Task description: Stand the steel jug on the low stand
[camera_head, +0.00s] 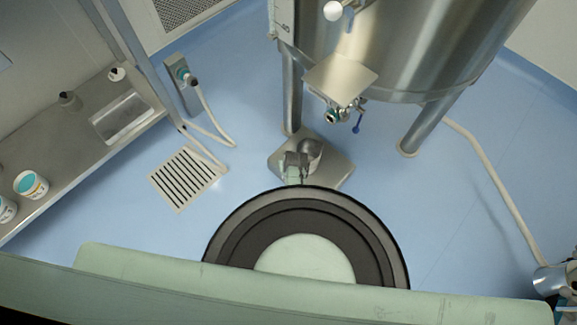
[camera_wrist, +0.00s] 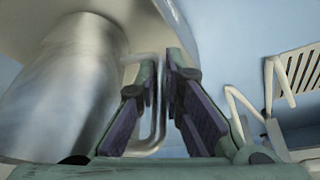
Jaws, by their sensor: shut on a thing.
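The steel jug (camera_head: 312,151) shows small and partly covered by my gripper in the head view. In the wrist view the jug (camera_wrist: 65,85) is a large shiny cylinder on the left. My gripper (camera_wrist: 161,70) is shut on the jug's bent handle (camera_wrist: 157,120); it also shows in the head view (camera_head: 294,165). The low stand (camera_head: 335,168) is a square steel plate near the floor, and the jug appears over it. The pale stand surface (camera_wrist: 130,14) also shows behind the jug in the wrist view. I cannot tell whether the jug's base touches it.
A large steel tank (camera_head: 400,45) on legs stands behind the stand, with a small steel plate (camera_head: 340,78) and a valve (camera_head: 333,115) overhanging. A floor drain (camera_head: 187,178) lies left. A steel bench (camera_head: 75,150) with tubs runs along the left. A hose (camera_head: 500,190) lies right.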

